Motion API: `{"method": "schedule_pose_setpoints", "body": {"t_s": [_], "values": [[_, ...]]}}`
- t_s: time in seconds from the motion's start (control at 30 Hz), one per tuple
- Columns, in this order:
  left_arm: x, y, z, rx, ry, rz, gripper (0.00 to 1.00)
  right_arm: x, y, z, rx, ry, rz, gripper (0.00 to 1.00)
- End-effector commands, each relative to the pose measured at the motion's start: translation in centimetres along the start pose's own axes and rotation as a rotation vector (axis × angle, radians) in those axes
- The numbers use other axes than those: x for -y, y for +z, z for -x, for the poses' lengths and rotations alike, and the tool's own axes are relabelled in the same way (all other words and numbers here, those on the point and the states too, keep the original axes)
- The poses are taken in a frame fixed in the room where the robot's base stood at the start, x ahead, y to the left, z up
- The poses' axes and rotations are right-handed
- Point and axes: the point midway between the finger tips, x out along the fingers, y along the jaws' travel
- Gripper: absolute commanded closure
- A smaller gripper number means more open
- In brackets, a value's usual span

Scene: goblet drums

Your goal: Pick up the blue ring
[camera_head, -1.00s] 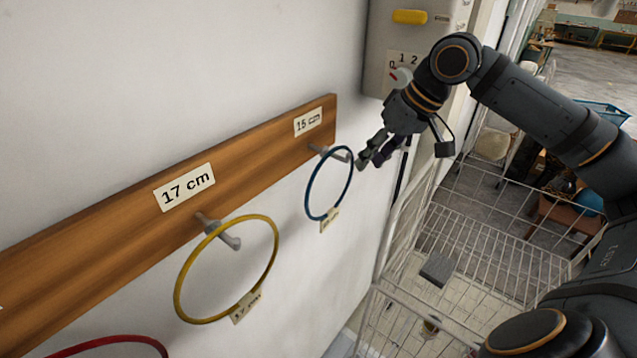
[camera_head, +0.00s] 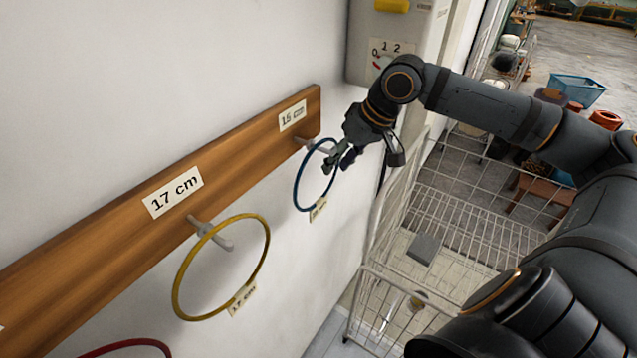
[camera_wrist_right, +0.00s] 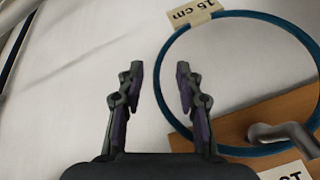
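The blue ring (camera_head: 297,187) hangs on a grey peg (camera_head: 306,144) under the "15 cm" label of the wooden board (camera_head: 240,145). A small tag sits at its lower edge. My right gripper (camera_head: 339,162) is open and empty at the ring's right side. Whether a finger touches the ring I cannot tell. My left gripper is not in view.
A yellow ring (camera_head: 178,283) hangs on the "17 cm" peg (camera_head: 212,236), and a red ring (camera_head: 125,345) shows at the lower left. A grey wall box (camera_head: 388,50) is above my right gripper. A white wire rack (camera_head: 372,300) stands to the right, below my arm.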

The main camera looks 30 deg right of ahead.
Motion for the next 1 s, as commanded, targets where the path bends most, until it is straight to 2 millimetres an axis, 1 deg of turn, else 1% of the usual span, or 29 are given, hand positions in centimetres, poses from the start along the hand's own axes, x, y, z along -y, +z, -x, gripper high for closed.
{"method": "schedule_pose_setpoints", "body": {"t_s": [0.03, 0.13, 0.3, 0.5, 0.57, 0.77, 0.8, 1.0], "values": [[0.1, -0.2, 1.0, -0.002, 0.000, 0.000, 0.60, -0.2, -0.1, 0.2, 0.006, 0.013, -0.001, 0.64], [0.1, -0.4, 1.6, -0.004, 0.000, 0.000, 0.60, -0.2, -0.1, -0.7, 0.005, 0.012, -0.001, 0.64], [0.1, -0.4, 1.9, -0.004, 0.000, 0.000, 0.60, -0.1, -0.1, -1.6, 0.000, 0.007, 0.002, 0.64], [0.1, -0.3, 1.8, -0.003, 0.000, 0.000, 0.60, -0.1, -0.1, -1.7, -0.003, 0.005, 0.001, 0.64], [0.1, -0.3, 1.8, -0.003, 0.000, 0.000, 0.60, -0.1, -0.1, -1.7, -0.003, 0.005, 0.001, 0.71], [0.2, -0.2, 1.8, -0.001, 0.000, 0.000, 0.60, -0.1, -0.1, -1.7, -0.003, 0.006, 0.001, 0.98], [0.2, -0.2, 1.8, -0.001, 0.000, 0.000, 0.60, -0.1, -0.1, -1.7, -0.002, 0.006, 0.001, 1.00], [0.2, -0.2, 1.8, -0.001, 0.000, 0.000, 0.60, -0.1, -0.1, -1.7, -0.003, 0.005, 0.001, 1.00]]}}
